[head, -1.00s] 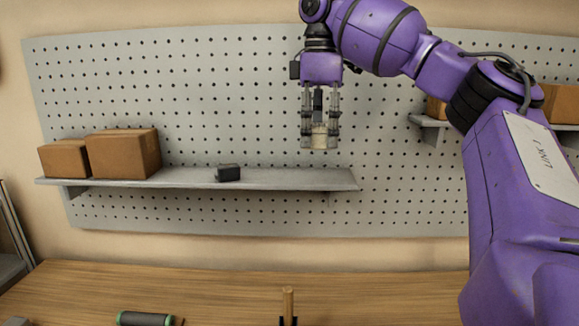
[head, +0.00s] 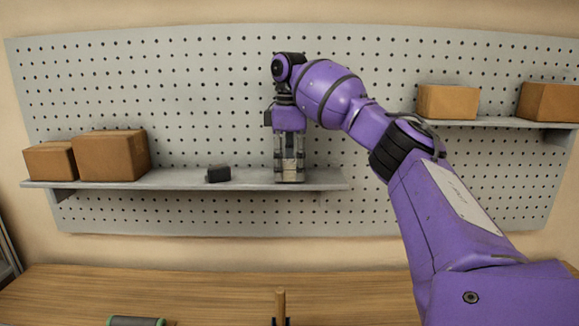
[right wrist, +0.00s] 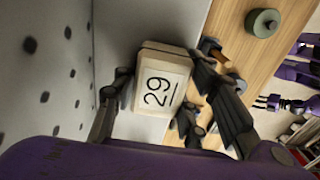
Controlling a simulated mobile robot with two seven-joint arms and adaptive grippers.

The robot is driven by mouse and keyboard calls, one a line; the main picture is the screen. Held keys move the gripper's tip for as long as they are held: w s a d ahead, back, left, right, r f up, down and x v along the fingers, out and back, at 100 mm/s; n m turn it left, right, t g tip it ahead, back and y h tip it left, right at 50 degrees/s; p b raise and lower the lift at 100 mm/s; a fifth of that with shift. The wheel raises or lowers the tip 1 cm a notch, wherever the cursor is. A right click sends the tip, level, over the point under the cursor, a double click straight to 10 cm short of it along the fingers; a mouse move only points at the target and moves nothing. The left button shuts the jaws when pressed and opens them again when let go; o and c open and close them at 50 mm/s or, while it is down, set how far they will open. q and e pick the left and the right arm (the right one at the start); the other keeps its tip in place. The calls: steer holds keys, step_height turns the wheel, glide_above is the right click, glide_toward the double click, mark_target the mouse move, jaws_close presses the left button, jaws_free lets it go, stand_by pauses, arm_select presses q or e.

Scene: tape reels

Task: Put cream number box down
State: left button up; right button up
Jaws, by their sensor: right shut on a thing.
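The cream number box (right wrist: 161,85) shows in the right wrist view with an underlined "29" on its face. My right gripper (right wrist: 163,92) is shut on it, with fingers on both sides. In the head view my right gripper (head: 290,178) points down at the right part of the long grey shelf (head: 240,180), and the cream box (head: 289,170) shows between its fingers at about shelf height. I cannot tell whether the box touches the shelf.
A small black box (head: 218,173) stands on the shelf left of my right gripper. Two cardboard boxes (head: 110,156) fill the shelf's left end. A higher shelf (head: 490,123) at the right holds more cardboard boxes. A wooden table (head: 200,290) lies below.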

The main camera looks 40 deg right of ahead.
mark_target(289, 161)
steer(key=shift+a, duration=0.15)
steer(key=o, duration=1.2)
steer(key=shift+f, duration=0.1)
step_height(289, 161, up, 12)
steer(key=shift+r, duration=0.2)
